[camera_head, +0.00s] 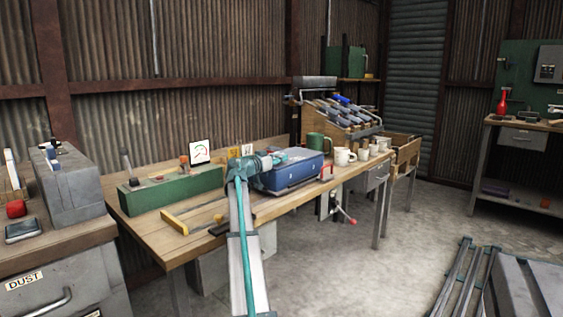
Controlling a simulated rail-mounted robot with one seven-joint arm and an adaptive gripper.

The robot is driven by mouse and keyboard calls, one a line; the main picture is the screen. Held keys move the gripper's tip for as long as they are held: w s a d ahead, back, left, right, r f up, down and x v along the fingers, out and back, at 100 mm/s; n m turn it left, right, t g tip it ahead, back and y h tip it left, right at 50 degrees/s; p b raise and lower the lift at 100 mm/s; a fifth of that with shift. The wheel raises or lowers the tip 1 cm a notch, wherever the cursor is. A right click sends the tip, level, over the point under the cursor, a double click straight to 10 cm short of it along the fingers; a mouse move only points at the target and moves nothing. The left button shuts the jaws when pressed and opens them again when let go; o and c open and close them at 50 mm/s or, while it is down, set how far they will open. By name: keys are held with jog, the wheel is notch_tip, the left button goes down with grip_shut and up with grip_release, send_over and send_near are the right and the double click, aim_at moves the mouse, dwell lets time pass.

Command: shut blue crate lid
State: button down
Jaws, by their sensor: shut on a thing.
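The blue crate (292,181) sits on the wooden workbench, right of its middle. Its lid (300,158) shows as a flat blue top over the crate body and looks down or nearly down; I cannot tell whether a small gap is left. My arm reaches up from the bottom of the view, and my gripper (275,158) is at the lid's left part, shut on the lid. The fingertips are small here, and the exact part of the lid between them is hidden.
A green toolbox (172,190) stands to the left and a yellow-handled tool (175,222) lies in front of it.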

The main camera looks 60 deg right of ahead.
jog(key=shift+f, duration=0.1)
dwell(0.3)
jog(key=c, duration=0.8)
grip_release()
jog(key=shift+c, duration=0.2)
jog(key=v, duration=1.2)
jog(key=shift+s+p, duration=0.1)
jog(key=shift+p, duration=0.5)
